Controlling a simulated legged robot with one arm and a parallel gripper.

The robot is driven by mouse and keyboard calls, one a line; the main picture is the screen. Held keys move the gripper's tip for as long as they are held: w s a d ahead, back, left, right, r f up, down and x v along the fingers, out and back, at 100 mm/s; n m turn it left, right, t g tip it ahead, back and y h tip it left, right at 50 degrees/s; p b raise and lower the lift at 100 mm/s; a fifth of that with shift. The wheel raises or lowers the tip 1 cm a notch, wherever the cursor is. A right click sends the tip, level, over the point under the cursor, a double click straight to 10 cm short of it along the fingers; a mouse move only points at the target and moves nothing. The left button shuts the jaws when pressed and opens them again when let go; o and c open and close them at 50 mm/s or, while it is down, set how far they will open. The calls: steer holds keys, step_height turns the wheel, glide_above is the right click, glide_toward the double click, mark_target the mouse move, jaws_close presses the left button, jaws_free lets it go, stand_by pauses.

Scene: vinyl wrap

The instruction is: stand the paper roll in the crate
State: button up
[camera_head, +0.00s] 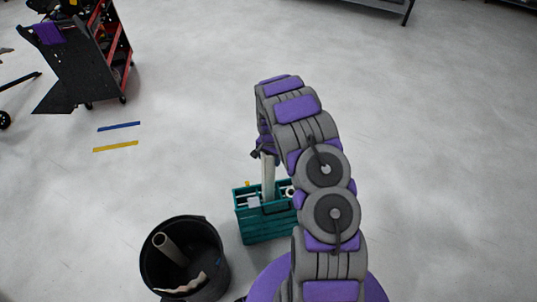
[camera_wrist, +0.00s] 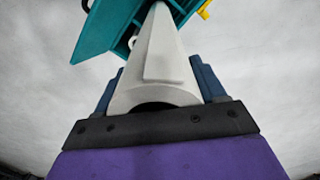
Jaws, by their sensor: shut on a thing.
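A pale paper roll (camera_head: 268,175) hangs upright below my gripper (camera_head: 262,152), its lower end at the teal crate (camera_head: 268,229). In the wrist view the roll (camera_wrist: 163,52) runs away from my gripper (camera_wrist: 158,95), between its two blue-grey fingers, toward the crate (camera_wrist: 105,30). My gripper is shut on the roll. The crate stands on the floor and holds some white items and a yellow one. I cannot tell whether the roll's lower end touches the crate's bottom; the crate's front wall hides it. My arm covers the crate's right side.
A black bin (camera_head: 147,262) stands left of the crate, with another pale roll (camera_head: 170,247) leaning in it and a crumpled light scrap. A dark tool cart (camera_head: 85,60) is at the far left. Blue and yellow tape strips mark the floor. The floor behind the crate is open.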

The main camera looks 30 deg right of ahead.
steer(key=f+b, duration=0.4)
steer(key=f, duration=0.5)
steer(key=f+b, duration=0.4)
steer(key=f, duration=0.6)
steer(key=d+f+b, duration=0.1)
steer(key=f+b, duration=0.3)
steer(key=f, duration=0.5)
steer(key=shift+d+f, duration=0.1)
steer(key=shift+f, duration=0.45)
steer(key=o, duration=1.7)
